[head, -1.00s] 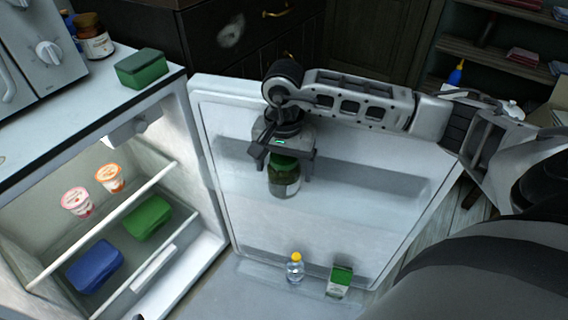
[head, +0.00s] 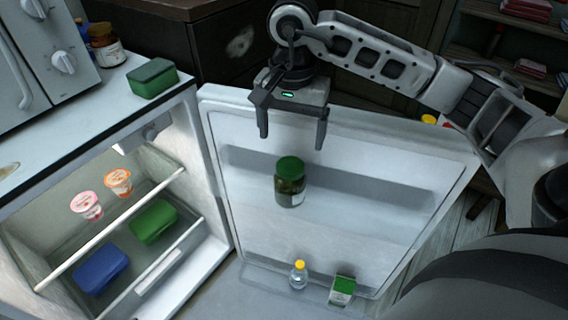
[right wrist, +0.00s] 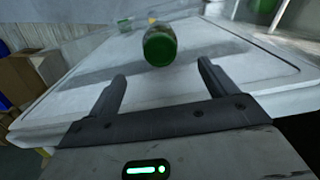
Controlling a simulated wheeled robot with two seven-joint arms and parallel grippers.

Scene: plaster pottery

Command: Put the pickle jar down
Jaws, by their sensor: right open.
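The pickle jar (head: 290,184), dark glass with a green lid and a pale label, stands upright on the upper shelf of the open fridge door (head: 330,185). My right gripper (head: 292,138) is open and empty, above the jar and apart from it. In the right wrist view the jar's green lid (right wrist: 160,46) shows ahead of and between the two spread fingers (right wrist: 160,84). My left gripper is not in view.
A small bottle (head: 298,275) and a green-and-white carton (head: 342,290) stand at the door's bottom. The fridge interior holds two cups (head: 118,182), a green box (head: 153,221) and a blue box (head: 101,269). Another green box (head: 152,78) sits on the counter.

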